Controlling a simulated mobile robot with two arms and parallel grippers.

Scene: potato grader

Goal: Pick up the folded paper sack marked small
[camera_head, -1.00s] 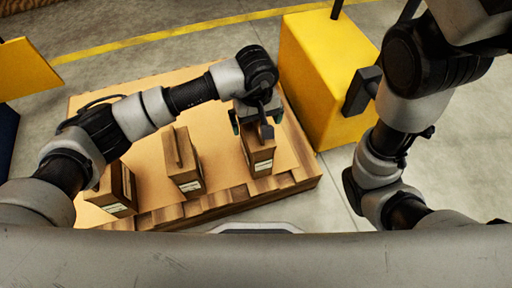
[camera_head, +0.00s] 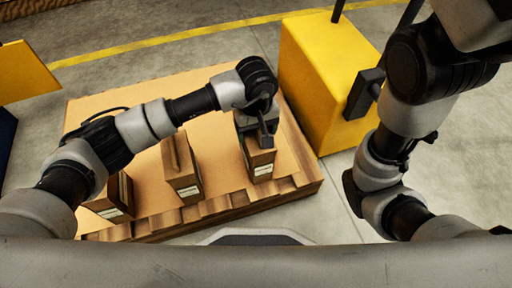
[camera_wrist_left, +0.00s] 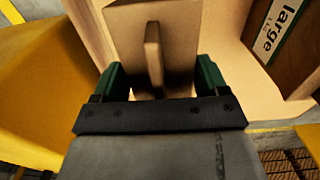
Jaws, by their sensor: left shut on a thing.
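Three brown folded paper sacks with white labels stand in a row along the front of a board-topped pallet. The right sack (camera_head: 260,168) is under my left gripper (camera_head: 255,128), which comes down on its top. In the left wrist view my left gripper (camera_wrist_left: 160,85) has its green fingers on either side of this sack (camera_wrist_left: 182,32), shut on it; the contact is partly hidden. Its label is too small to read. The middle sack (camera_head: 183,172) and left sack (camera_head: 113,200) stand apart. My right gripper is out of view.
The pallet (camera_head: 215,208) has bare board behind the sacks. A yellow machine (camera_head: 318,85) with a dark box stands close on the right. In the left wrist view a label (camera_wrist_left: 282,28) reading "large" shows at the upper right. Another yellow thing (camera_head: 22,72) is at the left.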

